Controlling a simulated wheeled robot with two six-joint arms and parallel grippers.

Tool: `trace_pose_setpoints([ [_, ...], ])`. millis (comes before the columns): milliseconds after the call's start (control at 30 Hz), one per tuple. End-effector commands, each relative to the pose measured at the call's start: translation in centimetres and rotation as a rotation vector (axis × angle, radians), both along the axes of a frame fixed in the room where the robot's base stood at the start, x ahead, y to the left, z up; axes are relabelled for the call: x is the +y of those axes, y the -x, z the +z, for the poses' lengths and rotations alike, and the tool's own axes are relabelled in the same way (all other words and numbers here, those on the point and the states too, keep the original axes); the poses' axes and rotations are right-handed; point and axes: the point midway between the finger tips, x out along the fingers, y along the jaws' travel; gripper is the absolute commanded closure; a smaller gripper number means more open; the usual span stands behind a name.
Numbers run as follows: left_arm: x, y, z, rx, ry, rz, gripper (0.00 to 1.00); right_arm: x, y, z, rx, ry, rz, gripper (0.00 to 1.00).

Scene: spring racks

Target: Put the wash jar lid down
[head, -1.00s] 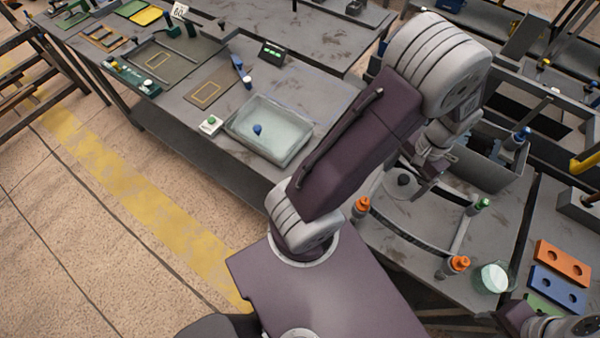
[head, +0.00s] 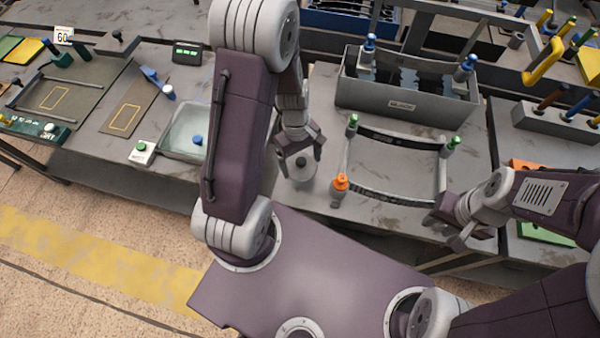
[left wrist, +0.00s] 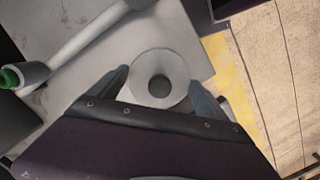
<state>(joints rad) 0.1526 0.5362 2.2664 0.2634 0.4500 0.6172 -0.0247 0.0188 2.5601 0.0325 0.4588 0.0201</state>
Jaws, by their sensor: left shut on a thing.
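The wash jar lid (head: 301,170) is a round grey disc with a dark knob in its middle. In the head view it is at the table's front part, left of the curved spring frame. My left gripper (head: 299,158) is over it, shut on the lid. The left wrist view shows the lid (left wrist: 173,65) between the two fingertips (left wrist: 162,92). I cannot tell whether its underside touches the table. My right gripper (head: 447,230) is at the frame's front right corner; its jaws are unclear. The wash jar is not visible now.
The spring frame (head: 395,197) has green-topped and orange-topped corner pieces. A grey bin (head: 400,100) stands behind it. A clear tray (head: 182,132) with a blue-topped thing is to the left, partly behind my left arm. Bare table surrounds the lid.

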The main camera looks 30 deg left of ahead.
Motion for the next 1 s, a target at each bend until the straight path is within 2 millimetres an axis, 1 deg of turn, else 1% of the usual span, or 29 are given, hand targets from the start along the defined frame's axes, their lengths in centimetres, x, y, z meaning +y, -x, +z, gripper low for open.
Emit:
trace_pose_setpoints([
  [33, 0.0, 0.1, -0.9, 0.002, 0.000, 0.002, 0.54, 0.0, 0.0, -0.2, 0.000, 0.000, 0.000, 0.64],
  [100, 0.0, 0.0, -1.4, 0.001, 0.000, -0.001, 0.54, 0.0, 0.0, -0.3, 0.000, 0.000, 0.000, 0.64],
  [167, 0.0, 0.0, -1.4, -0.002, 0.000, -0.002, 0.54, 0.0, 0.0, -0.2, 0.000, 0.000, 0.000, 0.64],
  [233, 0.0, 0.0, -2.0, 0.001, 0.000, -0.001, 0.54, 0.0, 0.0, -0.4, 0.000, 0.000, 0.000, 0.64],
  [333, 0.0, 0.1, -4.1, 0.005, 0.000, -0.001, 0.54, 0.0, 0.0, -0.9, 0.000, 0.000, 0.000, 0.64],
  [433, 0.0, 0.1, -5.4, 0.002, 0.000, 0.000, 0.54, 0.0, 0.0, -1.2, 0.000, 0.000, 0.000, 0.64],
  [667, 0.0, 0.0, -5.5, -0.001, -0.001, -0.003, 0.54, 0.0, 0.0, -1.1, 0.000, 0.000, 0.000, 0.64],
  [833, 0.0, 0.0, -6.0, -0.001, -0.001, -0.003, 0.54, 0.0, 0.0, -1.5, 0.000, 0.000, 0.000, 0.64],
  [867, 0.0, 0.0, -5.8, -0.001, -0.001, -0.003, 0.04, 0.0, 0.0, -1.4, 0.000, 0.000, 0.000, 0.64],
  [900, 0.0, 0.0, -5.8, -0.001, -0.001, -0.003, 0.00, 0.0, 0.0, -1.3, 0.000, 0.000, 0.000, 0.64],
  [1000, 0.0, 0.0, -5.8, -0.001, -0.001, -0.003, 0.00, 0.0, 0.0, -1.3, 0.000, 0.000, 0.000, 0.64],
])
